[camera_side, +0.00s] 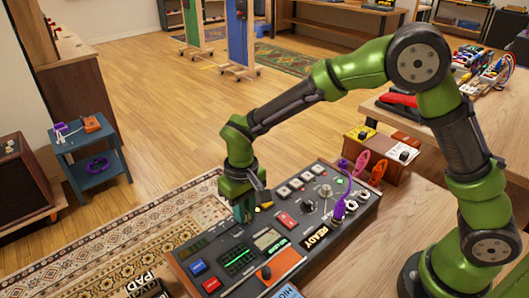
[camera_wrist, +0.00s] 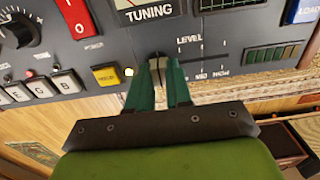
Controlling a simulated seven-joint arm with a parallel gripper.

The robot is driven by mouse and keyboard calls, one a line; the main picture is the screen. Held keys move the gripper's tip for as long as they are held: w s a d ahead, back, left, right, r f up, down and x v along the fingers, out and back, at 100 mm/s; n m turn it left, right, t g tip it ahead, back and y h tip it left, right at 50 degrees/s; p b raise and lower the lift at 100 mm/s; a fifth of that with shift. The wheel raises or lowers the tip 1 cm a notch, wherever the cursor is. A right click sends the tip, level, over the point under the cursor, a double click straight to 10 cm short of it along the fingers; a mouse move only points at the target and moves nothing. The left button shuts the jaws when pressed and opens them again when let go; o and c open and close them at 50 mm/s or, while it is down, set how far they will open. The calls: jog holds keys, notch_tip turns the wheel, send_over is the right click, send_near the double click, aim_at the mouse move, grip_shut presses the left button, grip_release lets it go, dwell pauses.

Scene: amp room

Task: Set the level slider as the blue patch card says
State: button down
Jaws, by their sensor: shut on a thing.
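A grey control panel (camera_side: 290,225) with many controls lies on the bench. In the wrist view, the LEVEL label (camera_wrist: 189,40) sits above a horizontal slider scale with small position words that are too blurred to read surely. My gripper (camera_side: 243,212) reaches down to the panel's far edge. In the wrist view, its green fingers (camera_wrist: 157,88) are shut on the slider knob (camera_wrist: 157,62), left of the position words. The knob is hidden in the side view.
In the wrist view, a yellow button (camera_wrist: 106,76) is close left of the fingers. A PAD card (camera_side: 148,284) is at bottom left.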

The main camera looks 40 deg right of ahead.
aim_at(216, 236)
jog(key=a, duration=0.8)
jog(key=shift+a, duration=0.1)
jog(key=c, duration=1)
grip_release()
jog(key=shift+c, duration=0.2)
jog(key=shift+r, duration=0.2)
notch_tip(216, 236, up, 17)
jog(key=shift+f, duration=0.2)
jog(key=shift+w, duration=0.1)
